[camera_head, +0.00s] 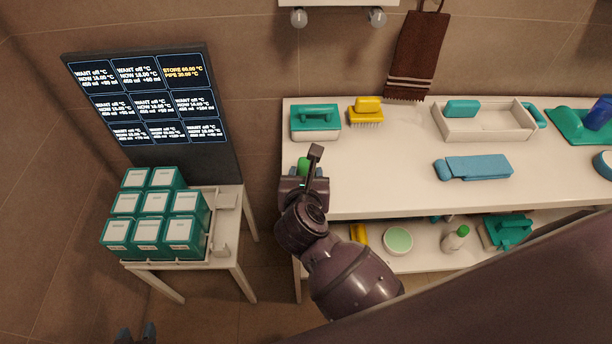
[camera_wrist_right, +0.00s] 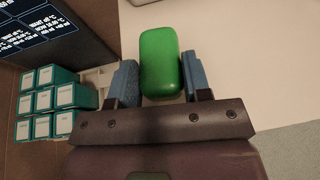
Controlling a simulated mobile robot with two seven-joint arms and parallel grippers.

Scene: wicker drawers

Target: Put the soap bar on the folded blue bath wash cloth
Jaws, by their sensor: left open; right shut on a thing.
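The green soap bar (camera_wrist_right: 162,62) is between the blue finger pads of my right gripper (camera_wrist_right: 160,80) in the right wrist view. In the head view the right gripper (camera_head: 305,172) is over the left end of the white counter, with a bit of green showing beside it and the rest of the soap hidden. The folded blue wash cloth (camera_head: 478,167) lies flat on the counter, well to the right of this gripper.
A teal-handled brush (camera_head: 316,124), a yellow brush (camera_head: 366,113) and a white tray (camera_head: 450,127) stand along the counter's back. The counter (camera_head: 390,175) is clear between gripper and cloth. A lower shelf holds a bowl (camera_head: 398,241) and bottle (camera_head: 456,239). Teal boxes (camera_head: 150,232) stand left.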

